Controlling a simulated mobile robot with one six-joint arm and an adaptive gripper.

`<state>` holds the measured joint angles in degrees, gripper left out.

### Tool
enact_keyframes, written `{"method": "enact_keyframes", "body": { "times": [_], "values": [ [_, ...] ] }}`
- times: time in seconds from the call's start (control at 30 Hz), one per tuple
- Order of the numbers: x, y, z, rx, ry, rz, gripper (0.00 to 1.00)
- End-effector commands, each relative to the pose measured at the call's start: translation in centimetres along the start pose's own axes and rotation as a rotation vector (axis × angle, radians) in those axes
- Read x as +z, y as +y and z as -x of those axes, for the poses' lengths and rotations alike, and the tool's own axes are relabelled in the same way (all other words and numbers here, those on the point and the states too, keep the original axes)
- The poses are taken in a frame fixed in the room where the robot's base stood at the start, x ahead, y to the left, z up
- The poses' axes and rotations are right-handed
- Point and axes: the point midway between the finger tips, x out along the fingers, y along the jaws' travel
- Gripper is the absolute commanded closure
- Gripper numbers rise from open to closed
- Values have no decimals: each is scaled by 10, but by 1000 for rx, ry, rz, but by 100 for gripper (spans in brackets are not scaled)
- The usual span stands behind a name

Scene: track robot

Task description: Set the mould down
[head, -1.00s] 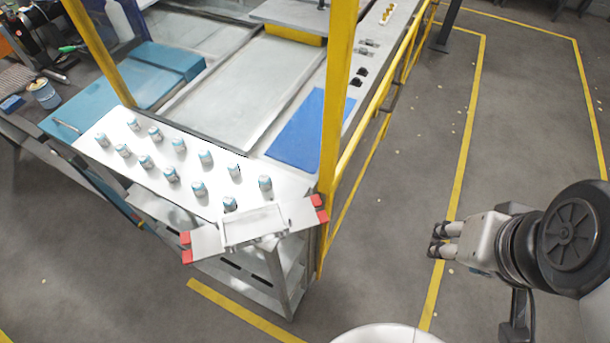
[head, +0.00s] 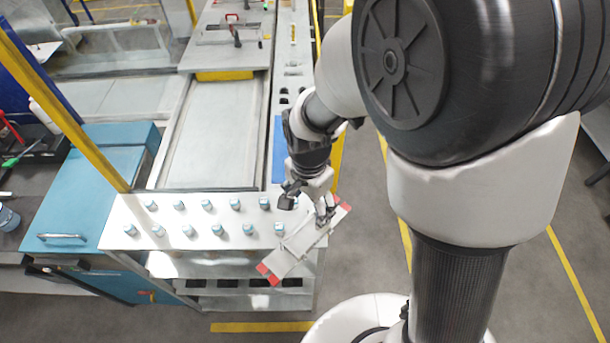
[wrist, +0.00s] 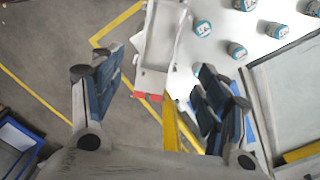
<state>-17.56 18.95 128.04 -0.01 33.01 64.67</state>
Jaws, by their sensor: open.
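The mould (head: 301,240) is a pale flat plate with a raised middle and red end pieces. It lies at a slant across the front right corner of the white table (head: 125,210), with its ends over the edge. My gripper (head: 306,207) is open above the mould's right part. In the wrist view my gripper's two fingers (wrist: 157,82) stand wide apart. The mould (wrist: 162,38) shows beyond and between them, with nothing held. Whether a finger touches the mould I cannot tell.
Several small blue-and-white cans (head: 205,205) stand in rows on the table beside the mould; some are close to my gripper. A yellow post (head: 75,110) rises at the left. A blue mat (head: 278,150) lies behind my arm. Open floor (wrist: 60,40) lies beside the table.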

Motion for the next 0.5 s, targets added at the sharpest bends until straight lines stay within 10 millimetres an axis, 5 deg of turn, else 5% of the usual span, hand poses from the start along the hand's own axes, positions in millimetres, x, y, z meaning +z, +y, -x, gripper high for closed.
{"method": "enact_keyframes", "body": {
  "times": [0.3, 0.5],
  "values": [
    [1, 2, -70, 4, -2, 2, 32],
    [0, 0, -90, 0, 0, 2, 32]
  ]
}}
